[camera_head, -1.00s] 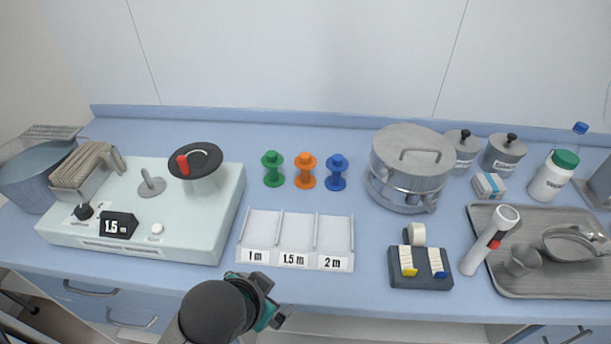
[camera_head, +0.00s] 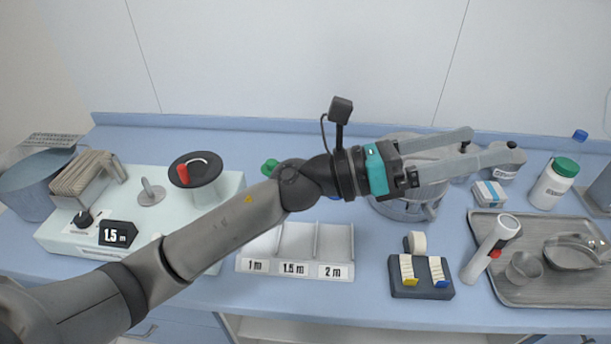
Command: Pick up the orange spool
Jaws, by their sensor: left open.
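The orange spool is hidden behind my left arm, which reaches across the counter from the lower left. Part of the green spool (camera_head: 269,167) shows above the arm, and only a sliver of the blue spool shows beneath the wrist. My left gripper (camera_head: 496,144) is open, its two fingers pointing right in front of the steel pot (camera_head: 408,210) and the lidded jars. Nothing is seen between the fingers. My right gripper is not in view.
The tray marked 1 m, 1.5 m and 2 m (camera_head: 294,268) sits below the arm, its compartments empty where visible. A winding machine (camera_head: 75,222) stands left. A dark tape holder (camera_head: 421,291) and metal tray (camera_head: 540,290) with instruments lie right. A white bottle (camera_head: 549,190) stands behind.

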